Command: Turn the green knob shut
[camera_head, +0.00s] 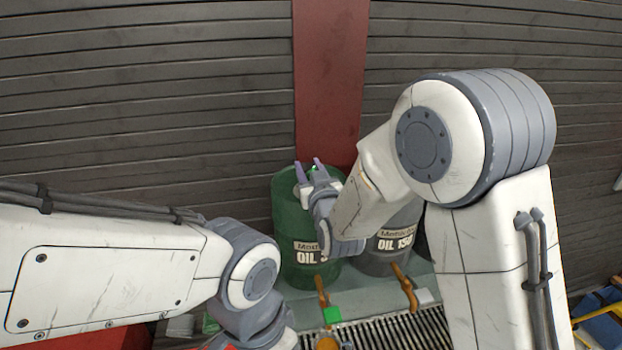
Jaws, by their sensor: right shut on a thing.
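My right gripper (310,168) is at the top of the green oil drum (287,220), its two fingers pointing up and away. It is shut on a small bright green piece (314,168), which looks like the green knob; only a sliver of it shows between the fingers. My right wrist covers part of the drum's front and label. My left arm comes in from the left, with its wrist low in the picture; its gripper fingers do not show.
A grey oil drum (382,262) stands right of the green one, partly behind my right arm. Brown spouts (405,287) stick out below the drums, above a metal grating (420,332). A slatted wall (150,90) closes the back.

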